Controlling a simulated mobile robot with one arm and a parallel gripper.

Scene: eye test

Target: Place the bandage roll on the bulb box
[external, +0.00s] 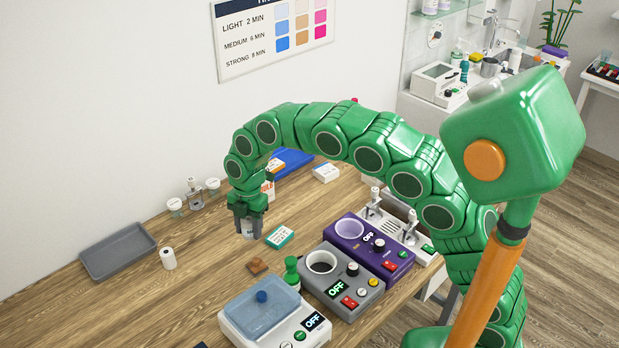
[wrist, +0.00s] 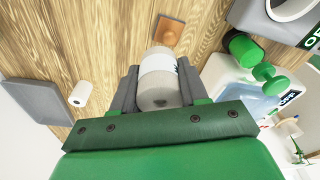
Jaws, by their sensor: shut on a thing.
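My gripper (external: 247,217) points down above the wooden table and is shut on a pale cylinder with a white printed band, which looks like the bandage roll (external: 248,231). In the wrist view the roll (wrist: 160,88) sits between the two grey fingers, its beige end towards the camera. I cannot tell whether it touches the table. A small white and teal box (external: 280,236) lies just right of my gripper.
A white roll (external: 168,258) stands beside a grey tray (external: 118,250) at left. A brown block (external: 257,266) lies in front of my gripper. Purple (external: 375,246), grey (external: 345,285) and white (external: 245,325) devices line the right edge. Bare table lies between roll and block.

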